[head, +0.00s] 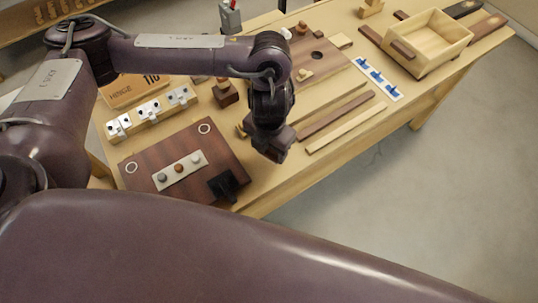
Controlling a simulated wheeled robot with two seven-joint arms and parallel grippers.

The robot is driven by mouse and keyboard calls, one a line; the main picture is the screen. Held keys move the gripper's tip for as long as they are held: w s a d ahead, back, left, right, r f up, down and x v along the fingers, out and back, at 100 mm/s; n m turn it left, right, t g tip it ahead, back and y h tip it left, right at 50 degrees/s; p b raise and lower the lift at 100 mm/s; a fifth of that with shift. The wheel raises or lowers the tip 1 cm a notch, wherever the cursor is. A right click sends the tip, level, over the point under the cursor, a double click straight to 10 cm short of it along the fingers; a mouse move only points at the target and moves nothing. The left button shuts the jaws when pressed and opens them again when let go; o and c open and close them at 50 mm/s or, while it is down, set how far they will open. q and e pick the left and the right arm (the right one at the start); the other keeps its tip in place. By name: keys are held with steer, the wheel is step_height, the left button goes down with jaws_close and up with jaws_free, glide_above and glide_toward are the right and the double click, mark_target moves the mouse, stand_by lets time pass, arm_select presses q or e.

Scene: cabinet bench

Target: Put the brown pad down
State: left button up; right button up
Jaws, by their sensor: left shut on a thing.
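My left gripper (272,152) points down over the bench near its front edge, right of the dark brown board. It is shut, and what it holds, taken as the brown pad, is almost wholly hidden by the dark jaws. The dark brown board (140,168) lies on the bench with two white rings, a pale strip (163,185) with three round pieces, and a black block (228,184) at its front right corner. I cannot tell whether the held thing touches the bench. My right gripper is out of view.
A white-fitted hinge strip (152,112) and a labelled box (135,90) stand behind the board. Long wooden strips (340,128) lie to the right of the gripper. A wooden crate (428,42) stands at the far right. The floor is open beyond the bench's front edge.

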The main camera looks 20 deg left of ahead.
mark_target(269, 151)
arm_select(q)
step_height(269, 151, down, 4)
steer(key=shift+b, duration=0.5)
steer(key=shift+f, duration=0.25)
steer(key=o, duration=0.9)
steer(key=shift+r, duration=0.1)
